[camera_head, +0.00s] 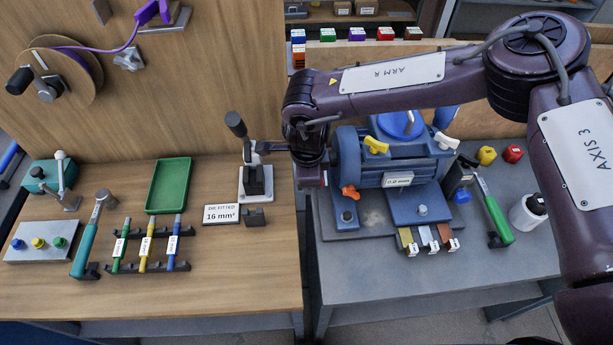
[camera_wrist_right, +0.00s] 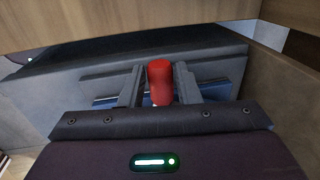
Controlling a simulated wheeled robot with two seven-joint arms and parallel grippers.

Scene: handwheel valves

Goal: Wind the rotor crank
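The blue rotor machine (camera_head: 375,165) stands on the grey bench, with a small plate on its front. A red cylindrical crank grip (camera_wrist_right: 160,82) shows in the right wrist view. My right gripper (camera_wrist_right: 159,76) has one finger on each side of the red grip, close against it, and appears shut on it. In the head view my right arm reaches across above the machine, and its wrist is at the machine's left end. The wrist hides most of the crank there. My left gripper is not in view.
Yellow clamps (camera_head: 375,145) and an orange one (camera_head: 350,191) are on the machine. A black-knobbed lever (camera_head: 236,124) stands close left of my wrist. A green tray (camera_head: 168,185) lies on the wooden bench.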

